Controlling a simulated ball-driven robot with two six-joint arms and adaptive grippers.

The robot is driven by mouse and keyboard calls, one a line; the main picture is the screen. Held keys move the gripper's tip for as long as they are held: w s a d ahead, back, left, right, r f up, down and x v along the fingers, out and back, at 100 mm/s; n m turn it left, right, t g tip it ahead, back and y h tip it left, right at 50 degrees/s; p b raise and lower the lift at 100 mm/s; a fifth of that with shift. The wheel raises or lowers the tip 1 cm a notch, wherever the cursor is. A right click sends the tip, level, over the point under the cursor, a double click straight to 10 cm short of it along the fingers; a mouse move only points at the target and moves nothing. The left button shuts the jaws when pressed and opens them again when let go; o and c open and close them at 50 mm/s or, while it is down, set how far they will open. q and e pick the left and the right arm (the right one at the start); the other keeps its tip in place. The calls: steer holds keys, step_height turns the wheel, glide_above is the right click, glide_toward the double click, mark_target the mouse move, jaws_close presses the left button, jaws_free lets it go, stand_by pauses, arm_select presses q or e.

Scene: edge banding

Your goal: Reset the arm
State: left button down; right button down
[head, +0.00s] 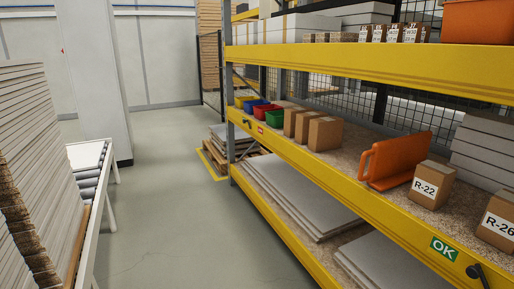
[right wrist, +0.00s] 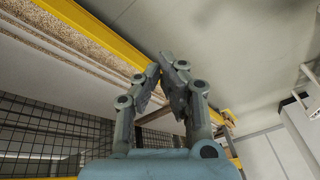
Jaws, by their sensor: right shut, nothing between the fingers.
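My right gripper (right wrist: 162,72) shows in the right wrist view. Its two grey fingers come together at the tips and hold nothing. Neither gripper shows in the head view. My left gripper is not seen in any view.
A yellow shelf rack (head: 330,181) runs along the right, bearing cardboard boxes (head: 325,134), an orange holder (head: 397,158) and coloured bins (head: 267,111). A stack of boards (head: 35,150) and a roller table (head: 88,157) stand at left. The grey aisle floor (head: 185,200) between is clear.

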steer(key=s+a+f+n+g+b, duration=0.1)
steer(key=s+f, duration=0.4)
steer(key=s, duration=0.7)
steer(key=s+a+f+n+h+b, duration=0.1)
steer(key=s+f, duration=0.5)
steer(key=s, duration=0.6)
steer(key=s+a+f+n+g+b, duration=0.1)
steer(key=s+a+f, duration=0.2)
steer(key=s+f, duration=0.3)
steer(key=s, duration=0.5)
steer(key=shift+s+a+f+g+h, duration=0.15)
steer(key=shift+s+f+g+h, duration=0.15)
steer(key=shift+s+h, duration=0.1)
